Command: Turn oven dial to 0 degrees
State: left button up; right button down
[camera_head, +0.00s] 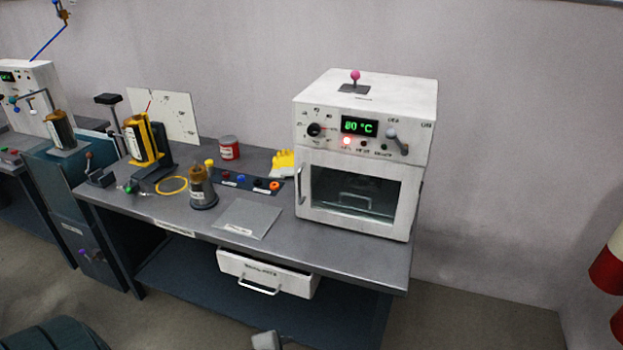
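The white oven (367,110) stands at the right end of the grey workbench. Its black round dial (314,130) is on the upper left of the front panel, with small marks around it too fine to read. A thin reddish mark shows at the dial's right side. The green display (359,126) beside it reads 80 °C. A red lamp (347,141) glows below the display. The oven's glass door (352,190) is shut.
A grey lever (397,142) sits right of the display, and a pink-knobbed lever (355,78) stands on the oven top. A white drawer (266,273) is pulled out below the bench (330,240). A grey plate (247,219) and a brown cylinder (201,185) stand left of the oven.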

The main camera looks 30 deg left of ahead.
aim_at(312, 132)
pick_arm(q)
jog(key=w+a+r+m+t+y, duration=0.1)
jog(key=w+a+r+m+t, duration=0.2)
jog(key=r, duration=0.8)
jog(key=w+a+r+m+t+y, duration=0.1)
jog(key=w+a+r+m+t, duration=0.3)
jog(key=w+a+r+m, duration=0.3)
jog(key=w+a+r+m+t+y, duration=0.1)
jog(key=w+a+r+m+t, duration=0.2)
jog(key=w+r+m, duration=0.9)
notch_tip(312, 132, up, 6)
jog(key=shift+a+f+m, duration=0.25)
jog(key=shift+a+m, duration=0.75)
jog(key=shift+a, duration=0.1)
pick_arm(e)
jog(key=shift+s+d, duration=0.15)
jog(key=shift+s, duration=0.55)
pick_arm(q)
jog(key=shift+w, duration=0.15)
